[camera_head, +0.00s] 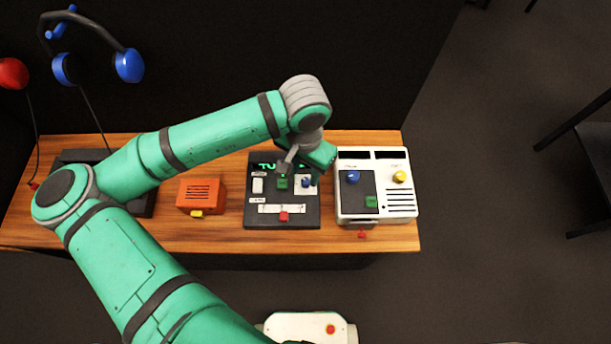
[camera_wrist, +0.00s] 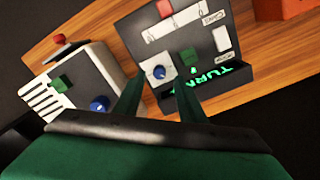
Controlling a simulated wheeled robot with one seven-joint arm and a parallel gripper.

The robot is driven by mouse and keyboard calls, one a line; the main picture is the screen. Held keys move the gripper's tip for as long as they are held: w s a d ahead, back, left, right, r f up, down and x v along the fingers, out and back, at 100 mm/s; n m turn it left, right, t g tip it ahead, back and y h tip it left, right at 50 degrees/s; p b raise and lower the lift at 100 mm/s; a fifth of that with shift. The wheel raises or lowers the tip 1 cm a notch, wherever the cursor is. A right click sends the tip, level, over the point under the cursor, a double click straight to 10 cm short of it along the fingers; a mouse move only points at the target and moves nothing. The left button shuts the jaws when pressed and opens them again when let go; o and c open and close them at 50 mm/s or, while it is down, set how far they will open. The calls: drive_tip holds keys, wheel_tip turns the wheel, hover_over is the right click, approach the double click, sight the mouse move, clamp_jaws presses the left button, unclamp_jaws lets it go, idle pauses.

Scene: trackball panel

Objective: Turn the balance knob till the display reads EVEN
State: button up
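A dark control panel (camera_head: 254,215) stands on the wooden table. It carries a blue knob (camera_head: 306,182) on a white plate, which also shows in the wrist view (camera_wrist: 160,72). I cannot read a label naming it the balance knob. The display (camera_wrist: 222,88) shows green letters, upside down in the wrist view, that seem to read "TURN"; a finger hides part of it. My gripper (camera_wrist: 161,84) is open, its two fingers apart, with the blue knob between and just beyond the tips. Contact cannot be told.
The panel also has a green knob (camera_head: 282,182), a white switch (camera_head: 258,185) and a red slider (camera_head: 284,216). A white device (camera_head: 400,210) with blue, yellow and green knobs stands close on the right. An orange box (camera_head: 201,190) stands on the left.

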sight(306, 180)
drive_tip(key=shift+w+d+f, duration=0.1)
drive_tip(key=shift+w+f, duration=0.05)
drive_tip(key=shift+f, duration=2.1)
clamp_jaws()
